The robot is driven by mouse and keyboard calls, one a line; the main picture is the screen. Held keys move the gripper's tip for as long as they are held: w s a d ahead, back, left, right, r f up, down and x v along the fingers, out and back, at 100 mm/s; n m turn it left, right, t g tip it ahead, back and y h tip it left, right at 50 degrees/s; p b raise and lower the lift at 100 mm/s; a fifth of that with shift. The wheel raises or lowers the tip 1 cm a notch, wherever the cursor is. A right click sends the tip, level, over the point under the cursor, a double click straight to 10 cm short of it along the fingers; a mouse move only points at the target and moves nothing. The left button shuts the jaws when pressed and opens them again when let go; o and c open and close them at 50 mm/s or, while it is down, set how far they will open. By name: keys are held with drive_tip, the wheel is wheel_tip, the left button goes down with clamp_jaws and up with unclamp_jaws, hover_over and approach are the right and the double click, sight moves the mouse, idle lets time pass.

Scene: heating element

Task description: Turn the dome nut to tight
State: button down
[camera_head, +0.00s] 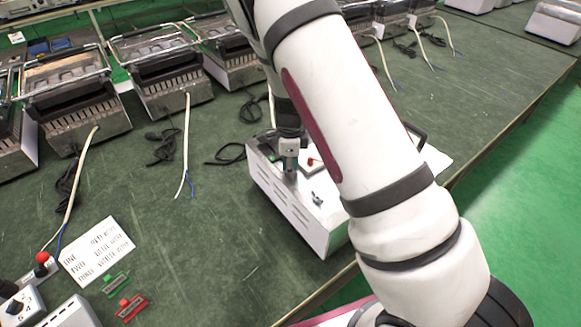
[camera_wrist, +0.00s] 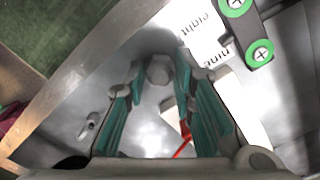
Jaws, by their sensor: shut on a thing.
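The dome nut (camera_wrist: 159,69) is a small grey metal piece in the wrist view, between my fingertips at the top of the jaws. My gripper (camera_wrist: 160,76) has two teal-padded fingers, shut on the nut from both sides. In the head view my gripper (camera_head: 289,166) points down at the top of a white slotted metal box (camera_head: 296,210), and the nut cannot be made out there. How tight the nut sits cannot be told.
A small metal fitting (camera_wrist: 91,126) and a red part (camera_wrist: 185,131) are close to my fingers on the box. A bracket with green-ringed screws (camera_wrist: 249,30) is at upper right. Heater units (camera_head: 172,84) line the back of the green bench. A white label sheet (camera_head: 96,251) lies left.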

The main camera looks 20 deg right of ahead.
drive_tip(key=m, duration=0.6)
drive_tip(key=shift+m+p, duration=0.3)
drive_tip(key=shift+p, duration=0.1)
idle(0.4)
drive_tip(key=c, duration=1.3)
unclamp_jaws()
drive_tip(key=shift+c, duration=0.2)
drive_tip(key=shift+r, duration=0.1)
wheel_tip(320, 180, up, 12)
